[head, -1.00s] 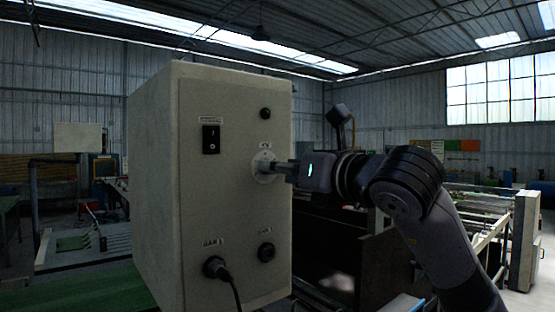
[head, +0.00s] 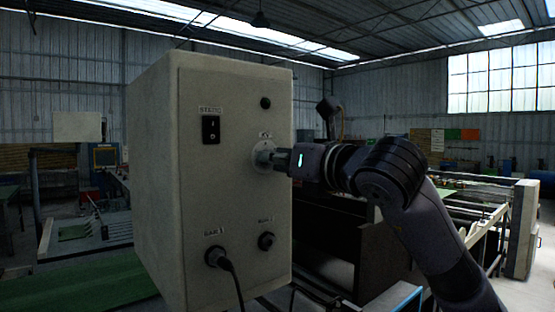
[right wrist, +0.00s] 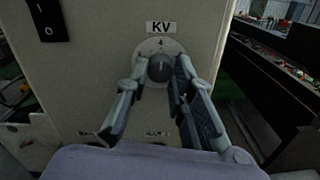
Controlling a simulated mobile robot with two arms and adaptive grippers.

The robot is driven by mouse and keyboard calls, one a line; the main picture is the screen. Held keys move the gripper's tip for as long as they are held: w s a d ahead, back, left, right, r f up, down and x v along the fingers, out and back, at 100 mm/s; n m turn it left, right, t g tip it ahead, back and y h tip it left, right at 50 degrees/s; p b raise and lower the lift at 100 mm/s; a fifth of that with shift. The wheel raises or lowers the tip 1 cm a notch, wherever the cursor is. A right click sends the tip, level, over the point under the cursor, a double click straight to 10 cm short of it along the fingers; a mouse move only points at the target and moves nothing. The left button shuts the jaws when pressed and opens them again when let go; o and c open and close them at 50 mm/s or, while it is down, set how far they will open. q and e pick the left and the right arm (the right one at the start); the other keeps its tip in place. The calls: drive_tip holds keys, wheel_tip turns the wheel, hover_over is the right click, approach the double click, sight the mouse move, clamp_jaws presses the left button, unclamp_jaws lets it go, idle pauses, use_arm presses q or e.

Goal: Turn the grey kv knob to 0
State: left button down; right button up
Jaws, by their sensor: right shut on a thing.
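The grey kv knob (right wrist: 160,68) sits on a round pale dial under a "KV" label on the front of a cream control box (head: 232,120). A mark like a 4 shows on the dial just above the knob. In the right wrist view my right gripper (right wrist: 161,80) has one finger on each side of the knob and is shut on it. In the head view the right gripper (head: 268,157) comes in from the right, and its fingers hide most of the knob. My left gripper is not in view.
A black rocker switch (head: 211,129) is at the box's upper left. A plug with a cable (head: 217,257) and an empty socket (head: 266,241) are below the knob. Dark machinery (head: 345,240) stands behind the arm. The space in front of the panel looks open.

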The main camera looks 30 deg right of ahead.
clamp_jaws()
drive_tip(key=shift+n, duration=0.3)
drive_tip(key=n+y+b, duration=0.1)
drive_tip(key=n, duration=2.3)
drive_tip(key=shift+d, duration=0.1)
drive_tip(key=shift+f, duration=0.1)
